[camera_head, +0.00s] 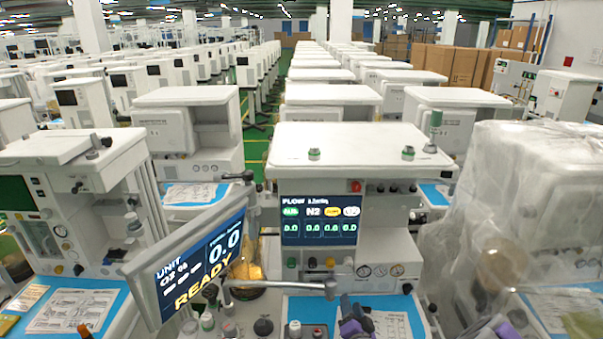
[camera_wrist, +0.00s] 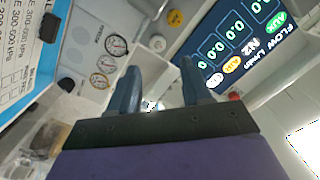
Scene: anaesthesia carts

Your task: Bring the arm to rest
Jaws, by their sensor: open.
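My gripper (camera_head: 353,312) shows at the bottom of the head view, just right of centre, as a purple body with grey-blue fingers. It is low in front of the central anaesthesia cart (camera_head: 350,139). In the wrist view my gripper (camera_wrist: 160,78) has its two blue-grey fingers spread apart, with nothing between them. Beyond the fingers are the cart's round gauges (camera_wrist: 107,62) and its lit flow display (camera_wrist: 238,40). I cannot tell from these views how close the fingertips are to the cart front. Most of my arm is out of view.
A tilted "READY" screen (camera_head: 197,262) juts out at left of centre. A grey bar (camera_head: 285,285) crosses near my gripper. A plastic-wrapped unit (camera_head: 535,190) stands close on the right and another cart (camera_head: 75,165) on the left. Rows of carts fill the background.

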